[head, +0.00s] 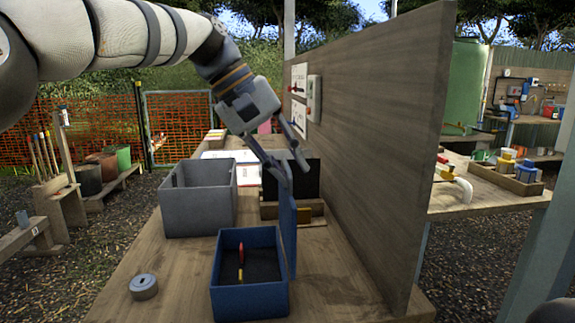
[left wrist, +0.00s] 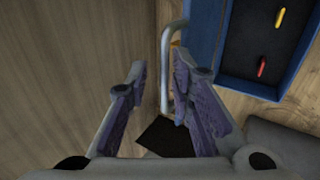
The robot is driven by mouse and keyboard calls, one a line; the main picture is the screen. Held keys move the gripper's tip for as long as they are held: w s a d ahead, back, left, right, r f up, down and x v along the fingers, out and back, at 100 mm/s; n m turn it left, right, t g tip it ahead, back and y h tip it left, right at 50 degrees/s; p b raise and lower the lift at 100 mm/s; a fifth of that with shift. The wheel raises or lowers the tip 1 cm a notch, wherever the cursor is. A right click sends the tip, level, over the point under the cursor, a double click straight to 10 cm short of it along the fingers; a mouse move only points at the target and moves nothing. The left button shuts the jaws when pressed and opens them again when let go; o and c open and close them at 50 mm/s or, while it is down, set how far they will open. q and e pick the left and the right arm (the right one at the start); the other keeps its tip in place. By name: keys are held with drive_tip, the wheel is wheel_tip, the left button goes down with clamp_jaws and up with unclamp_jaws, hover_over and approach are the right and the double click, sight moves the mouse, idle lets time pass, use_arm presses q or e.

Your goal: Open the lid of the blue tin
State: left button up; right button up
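The blue tin (head: 250,302) stands on the wooden bench near the front. Its blue lid (head: 289,235) stands upright along the tin's right side, so the tin is open. A red item and a yellow item lie on its dark floor. My left gripper (head: 288,168) is at the lid's top edge, its fingers pointing down. In the left wrist view the gripper (left wrist: 160,72) has its fingers apart, with a curved grey handle (left wrist: 166,75) between them, nearer the right finger. I cannot tell whether they touch. The tin (left wrist: 205,45) shows there at upper right. My right gripper is out of view.
A tall wooden panel (head: 375,150) rises along the bench's right side, close to the lid. A grey open box (head: 198,213) stands behind the tin to the left, with a black box (head: 309,180) behind the lid. A small grey round piece (head: 143,287) lies front left.

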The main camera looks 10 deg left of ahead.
use_arm(q)
drive_tip(key=shift+f, duration=0.25)
drive_tip(key=v, duration=0.7)
drive_tip(key=shift+a+r, duration=0.15)
drive_tip(key=shift+r, duration=0.25)
drive_tip(key=shift+s, duration=0.1)
